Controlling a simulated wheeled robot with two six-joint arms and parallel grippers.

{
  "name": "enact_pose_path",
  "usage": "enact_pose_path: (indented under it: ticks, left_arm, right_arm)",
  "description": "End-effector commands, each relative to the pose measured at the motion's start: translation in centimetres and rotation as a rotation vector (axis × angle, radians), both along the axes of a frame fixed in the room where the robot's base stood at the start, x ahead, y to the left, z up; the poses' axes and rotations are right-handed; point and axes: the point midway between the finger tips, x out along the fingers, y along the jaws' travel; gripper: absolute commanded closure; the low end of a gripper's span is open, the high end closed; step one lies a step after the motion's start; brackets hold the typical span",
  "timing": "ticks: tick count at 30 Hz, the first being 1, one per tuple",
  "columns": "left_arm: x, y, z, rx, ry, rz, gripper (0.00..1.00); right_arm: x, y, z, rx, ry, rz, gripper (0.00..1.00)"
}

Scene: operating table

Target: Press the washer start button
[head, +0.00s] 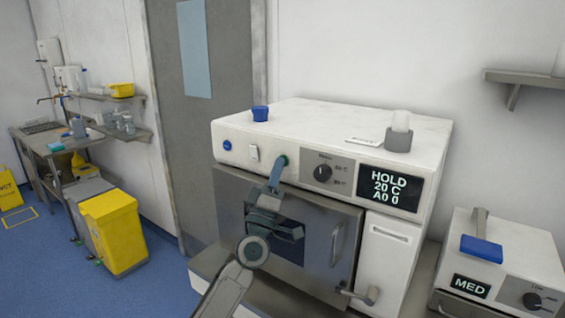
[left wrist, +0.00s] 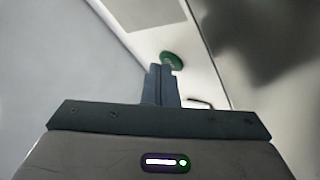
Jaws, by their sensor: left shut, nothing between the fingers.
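The washer (head: 385,227) is a white and steel cabinet with a control panel across its upper front. A round green button (head: 285,160) sits on the panel left of the knob, partly hidden by my gripper. My left gripper (head: 280,164) is shut and empty, with its fingertips at the green button. In the left wrist view the green button (left wrist: 172,60) shows just beyond the closed fingers (left wrist: 162,70), which overlap its lower edge. I cannot tell whether they touch it. The display (head: 390,189) reads HOLD, 20 C, A0 0. My right gripper is not in view.
The panel also has a blue round button (head: 227,146), a white switch (head: 254,153) and a dial (head: 323,173). A blue cup (head: 260,113) and a grey holder (head: 398,140) stand on top. A smaller MED unit (head: 505,255) stands right. A yellow bin (head: 115,232) stands left.

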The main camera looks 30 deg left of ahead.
Motion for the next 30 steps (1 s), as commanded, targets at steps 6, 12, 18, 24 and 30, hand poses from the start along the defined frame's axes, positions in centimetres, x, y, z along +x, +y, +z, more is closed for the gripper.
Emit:
enact_pose_path:
  ticks: [6,12,18,24,30]
  left_arm:
    - [0.1,0.0,0.0,0.000,0.000,0.000,1.00]
    - [-0.1,0.0,0.1,0.001,0.001,0.000,1.00]
    - [-1.1,0.1,0.1,0.002,0.002,0.001,1.00]
    - [-1.6,0.1,0.0,0.001,0.000,0.001,1.00]
    - [-1.6,0.1,0.0,0.001,0.000,0.001,1.00]
  right_arm:
    - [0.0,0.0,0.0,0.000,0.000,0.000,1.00]
    - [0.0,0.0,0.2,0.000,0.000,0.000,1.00]
    - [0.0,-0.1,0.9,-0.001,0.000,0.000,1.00]
    - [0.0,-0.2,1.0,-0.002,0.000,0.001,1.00]
    - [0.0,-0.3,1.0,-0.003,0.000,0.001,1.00]
